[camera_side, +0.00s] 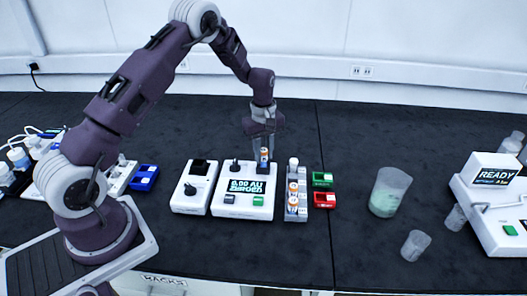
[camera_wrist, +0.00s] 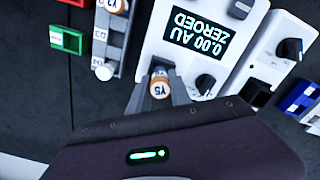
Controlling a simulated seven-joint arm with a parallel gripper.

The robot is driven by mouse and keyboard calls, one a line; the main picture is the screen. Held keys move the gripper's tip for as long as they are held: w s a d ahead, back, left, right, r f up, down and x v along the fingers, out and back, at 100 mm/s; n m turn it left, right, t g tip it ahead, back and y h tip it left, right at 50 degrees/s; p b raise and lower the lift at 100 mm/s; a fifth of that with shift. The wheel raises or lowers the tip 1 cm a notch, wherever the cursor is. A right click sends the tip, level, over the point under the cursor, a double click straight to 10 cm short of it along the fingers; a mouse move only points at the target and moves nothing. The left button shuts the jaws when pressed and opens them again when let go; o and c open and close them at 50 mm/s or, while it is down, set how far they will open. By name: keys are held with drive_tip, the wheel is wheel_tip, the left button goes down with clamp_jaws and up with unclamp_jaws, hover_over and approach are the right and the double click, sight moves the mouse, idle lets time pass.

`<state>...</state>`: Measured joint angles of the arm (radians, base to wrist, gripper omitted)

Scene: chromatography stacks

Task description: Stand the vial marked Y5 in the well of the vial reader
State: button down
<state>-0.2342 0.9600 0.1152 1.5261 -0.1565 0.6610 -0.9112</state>
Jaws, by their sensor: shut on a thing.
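The vial marked Y5 (camera_wrist: 160,88) has an orange cap and stands upright between the fingers of my gripper (camera_wrist: 158,98). In the side view the same vial (camera_side: 264,158) is at the back right part of the vial reader (camera_side: 228,211). My gripper (camera_side: 263,146) is shut on it from above. The reader is a white box, also in the wrist view (camera_wrist: 150,47), with a display reading 0.00 AU ZEROED. The well is hidden by the vial and fingers. I cannot tell whether the vial's bottom is inside it or just above.
A grey rack (camera_side: 297,214) with several vials stands close to the reader's right. Green (camera_side: 322,179) and red (camera_side: 324,200) blocks lie beyond it. Another white device (camera_side: 193,190) is to the reader's left. Beakers (camera_side: 389,190) stand farther right, with open black bench between.

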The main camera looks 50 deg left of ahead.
drive_tip(key=shift+f, duration=0.75)
drive_tip(key=c, duration=1.1)
unclamp_jaws()
drive_tip(key=shift+r, duration=4.05)
